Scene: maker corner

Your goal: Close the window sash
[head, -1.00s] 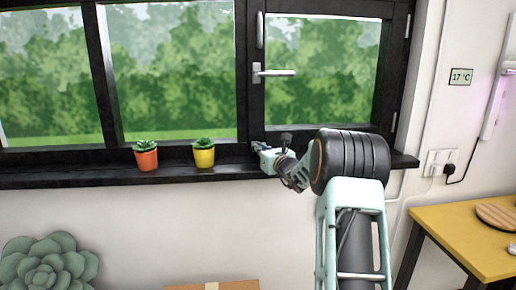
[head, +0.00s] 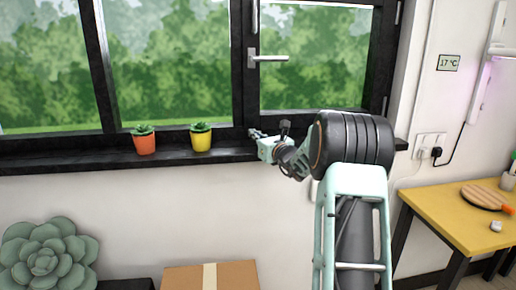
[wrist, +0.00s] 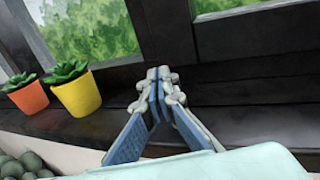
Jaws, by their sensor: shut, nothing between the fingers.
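The window sash is the right-hand pane in a black frame (head: 312,112), with a silver handle (head: 268,57) lying horizontal on its left side. It looks nearly flush with the window frame, but I cannot tell whether a small gap is left. My gripper (head: 256,133) is at the sash's lower left corner, just above the sill. In the wrist view my gripper (wrist: 158,76) has its fingertips together, with nothing between them. The sash's bottom rail (wrist: 255,30) is behind and to the right of the fingertips. Contact cannot be told.
An orange pot (head: 145,144) and a yellow pot (head: 201,139) with plants stand on the black sill (head: 60,160), left of my gripper. A cardboard box (head: 240,274) and a large succulent (head: 45,255) are below. A yellow table (head: 450,212) stands at right.

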